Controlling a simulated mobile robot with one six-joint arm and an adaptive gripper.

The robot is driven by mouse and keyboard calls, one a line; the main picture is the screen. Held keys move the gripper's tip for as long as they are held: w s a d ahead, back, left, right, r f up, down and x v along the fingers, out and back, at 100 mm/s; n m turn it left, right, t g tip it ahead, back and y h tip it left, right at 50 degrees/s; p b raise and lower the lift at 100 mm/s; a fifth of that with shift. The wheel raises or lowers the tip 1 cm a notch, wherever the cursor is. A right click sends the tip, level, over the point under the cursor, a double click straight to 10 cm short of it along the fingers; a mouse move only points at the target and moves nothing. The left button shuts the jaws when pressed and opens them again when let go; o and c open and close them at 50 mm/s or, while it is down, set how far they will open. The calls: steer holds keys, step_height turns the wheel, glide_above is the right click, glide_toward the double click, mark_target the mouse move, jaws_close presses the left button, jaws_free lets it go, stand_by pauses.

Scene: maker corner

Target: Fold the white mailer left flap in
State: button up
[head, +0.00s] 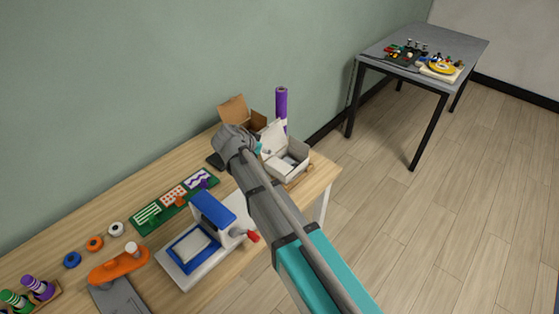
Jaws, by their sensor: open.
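The white mailer (287,165) is a small open box at the far right end of the wooden bench. Its lid stands up at the back, and grey contents show inside. Its left side is partly covered by my arm, so I cannot make out how the left flap lies. My gripper (259,149) is mostly hidden behind my wrist, at the mailer's left side. It is open, and I see nothing held in it. I cannot tell whether it touches the mailer.
A brown cardboard box (236,109) stands open behind the mailer, beside a tall purple roll (281,108). A blue and white press (208,240) with a red-tipped handle stands nearer. Green boards (174,203) lie along the wall. A grey table (425,52) stands apart.

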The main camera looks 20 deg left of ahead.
steer(key=shift+o, duration=1.1)
steer(key=shift+w+d+r+n, duration=0.2)
steer(key=shift+w+n, duration=0.1)
steer(key=shift+n, duration=0.2)
steer(key=shift+o, duration=0.2)
steer(key=shift+w+d+n+g+p, duration=0.15)
steer(key=shift+w+n+g+p, duration=0.05)
steer(key=shift+n+g+p, duration=0.35)
step_height(320, 180, up, 2)
steer(key=n+g+y+p, duration=0.4)
steer(key=n+g+p, duration=0.25)
steer(key=n, duration=0.85)
glide_above(282, 167)
steer(key=s, duration=0.1)
steer(key=shift+r+m, duration=0.1)
steer(key=shift+m, duration=0.15)
steer(key=f+b, duration=1.3)
steer(key=shift+w+f, duration=0.4)
